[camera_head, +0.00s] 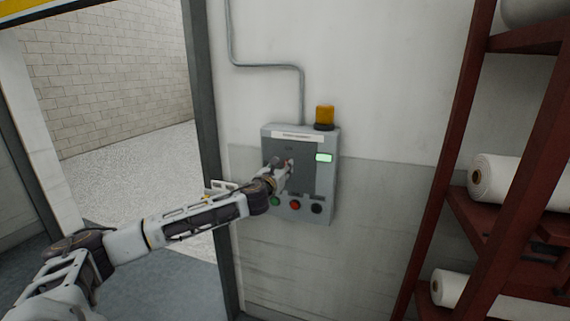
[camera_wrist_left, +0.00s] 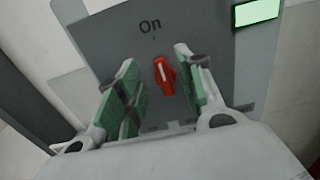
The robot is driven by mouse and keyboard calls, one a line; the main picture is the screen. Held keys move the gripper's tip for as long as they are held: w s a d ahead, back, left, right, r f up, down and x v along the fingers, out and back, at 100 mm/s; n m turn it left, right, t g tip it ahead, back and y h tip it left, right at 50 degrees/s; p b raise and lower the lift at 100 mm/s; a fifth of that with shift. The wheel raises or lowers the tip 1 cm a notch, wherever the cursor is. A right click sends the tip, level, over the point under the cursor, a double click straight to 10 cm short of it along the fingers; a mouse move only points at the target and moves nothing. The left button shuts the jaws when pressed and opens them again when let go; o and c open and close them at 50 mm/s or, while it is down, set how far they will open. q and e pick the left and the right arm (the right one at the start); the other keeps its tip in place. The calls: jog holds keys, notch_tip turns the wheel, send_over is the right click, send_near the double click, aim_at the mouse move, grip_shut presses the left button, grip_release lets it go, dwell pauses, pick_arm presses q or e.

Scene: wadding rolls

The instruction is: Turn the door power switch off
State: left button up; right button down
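The door power switch is a red rotary knob (camera_wrist_left: 164,76) on a grey control box (camera_head: 328,190) fixed to the wall. In the left wrist view the knob's white-marked handle points up toward the word "On". Small lettering at the panel's lower right is hard to read. My left gripper (camera_head: 284,165) is in front of the box and hides most of the knob in the head view. In the left wrist view the left gripper (camera_wrist_left: 154,62) is open, with a green-padded finger on each side of the knob and gaps between. My right gripper is not in view.
The box has a lit green display (camera_head: 323,157), an amber beacon (camera_head: 324,115) on top and green, red (camera_head: 295,204) and black buttons below. A doorway is at left. A dark red rack (camera_head: 436,180) with white rolls (camera_head: 500,183) stands at right.

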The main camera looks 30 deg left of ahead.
aim_at(286, 162)
pick_arm(q)
jog(key=shift+x, duration=1.65)
grip_shut()
